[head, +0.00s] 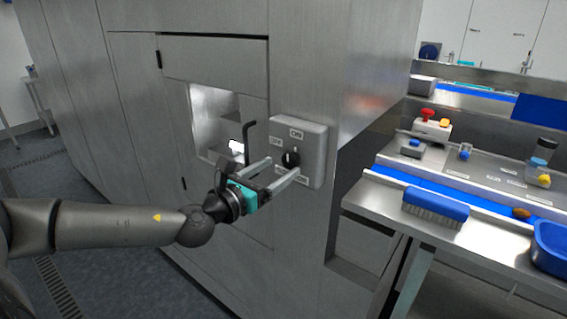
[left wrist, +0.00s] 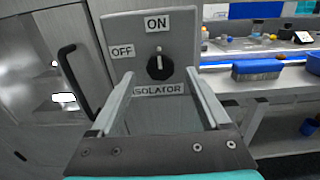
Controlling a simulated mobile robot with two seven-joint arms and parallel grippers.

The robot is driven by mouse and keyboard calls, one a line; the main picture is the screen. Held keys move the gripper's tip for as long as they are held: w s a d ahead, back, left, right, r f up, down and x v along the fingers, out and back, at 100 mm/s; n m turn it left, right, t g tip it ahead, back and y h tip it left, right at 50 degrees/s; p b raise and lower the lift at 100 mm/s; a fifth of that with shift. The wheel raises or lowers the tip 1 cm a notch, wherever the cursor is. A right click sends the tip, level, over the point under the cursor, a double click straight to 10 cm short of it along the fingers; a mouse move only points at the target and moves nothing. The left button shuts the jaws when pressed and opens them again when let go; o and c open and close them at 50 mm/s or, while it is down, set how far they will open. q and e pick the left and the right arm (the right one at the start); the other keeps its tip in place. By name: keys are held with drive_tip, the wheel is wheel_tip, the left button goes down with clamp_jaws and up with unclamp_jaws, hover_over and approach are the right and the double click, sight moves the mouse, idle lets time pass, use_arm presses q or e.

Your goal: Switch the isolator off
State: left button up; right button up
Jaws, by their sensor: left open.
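The isolator (head: 314,150) is a grey box on the steel cabinet front, with a round black knob (head: 291,158). In the left wrist view the knob (left wrist: 159,66) has a white mark pointing up toward the ON label (left wrist: 157,22). The OFF label (left wrist: 122,51) is to its left and the ISOLATOR label (left wrist: 158,89) below. My left gripper (head: 283,167) is open and empty, its two fingers reaching toward the box on either side of the knob. A gap between fingers and knob seems to remain, but contact is hard to judge. My right gripper is not in view.
A black handle (head: 248,141) stands out from the cabinet left of the isolator. To the right is a steel bench with a blue brush (head: 436,206), a blue tub (head: 550,246) and a box with a red button (head: 428,122).

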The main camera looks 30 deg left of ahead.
sight(292, 159)
use_arm(q)
drive_tip(key=shift+w+d+p, duration=0.15)
drive_tip(key=shift+w+p, duration=0.2)
drive_tip(key=shift+w, duration=1.05)
clamp_jaws()
